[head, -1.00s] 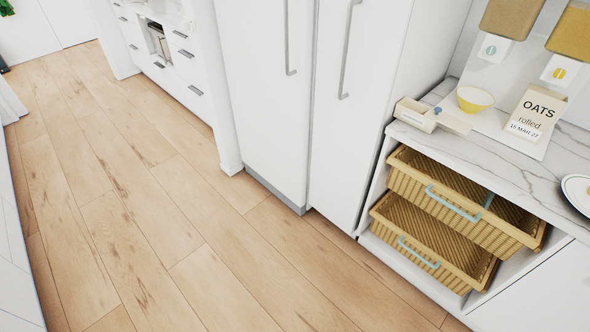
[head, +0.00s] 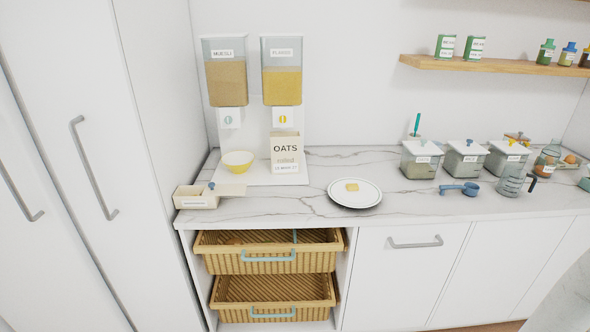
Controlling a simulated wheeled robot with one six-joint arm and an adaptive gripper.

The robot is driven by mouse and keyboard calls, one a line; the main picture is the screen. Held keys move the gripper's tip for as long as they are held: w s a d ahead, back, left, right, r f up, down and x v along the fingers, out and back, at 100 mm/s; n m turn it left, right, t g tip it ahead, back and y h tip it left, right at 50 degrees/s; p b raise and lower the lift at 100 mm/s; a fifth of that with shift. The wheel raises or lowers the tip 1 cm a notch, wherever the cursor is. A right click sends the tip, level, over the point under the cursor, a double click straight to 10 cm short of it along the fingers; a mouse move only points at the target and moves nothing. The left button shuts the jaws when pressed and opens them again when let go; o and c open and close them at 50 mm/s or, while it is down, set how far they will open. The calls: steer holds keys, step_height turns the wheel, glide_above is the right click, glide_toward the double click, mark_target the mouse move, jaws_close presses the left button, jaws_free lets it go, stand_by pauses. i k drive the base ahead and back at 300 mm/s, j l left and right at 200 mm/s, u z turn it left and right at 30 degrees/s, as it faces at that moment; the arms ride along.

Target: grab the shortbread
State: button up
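A small square yellow piece, which looks like the shortbread (head: 352,187), lies near the middle of a white plate with a dark rim (head: 354,203). The plate rests on the marble counter, right of the oats box and near the front edge. My gripper is not in the head view, so its state does not show.
The oats box (head: 286,153), a yellow bowl (head: 238,162) and cereal dispensers (head: 282,82) stand left of the plate. Lidded canisters (head: 466,159) and a blue scoop (head: 459,189) are to the right. Wicker drawers (head: 268,251) are below. Bare counter (head: 395,205) surrounds the plate.

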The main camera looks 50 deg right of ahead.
mark_target(350, 187)
steer(key=z, duration=1.25)
steer(key=j+z, duration=0.15)
steer(key=j, duration=0.25)
steer(key=k+j+z, duration=0.15)
steer(key=j, duration=0.2)
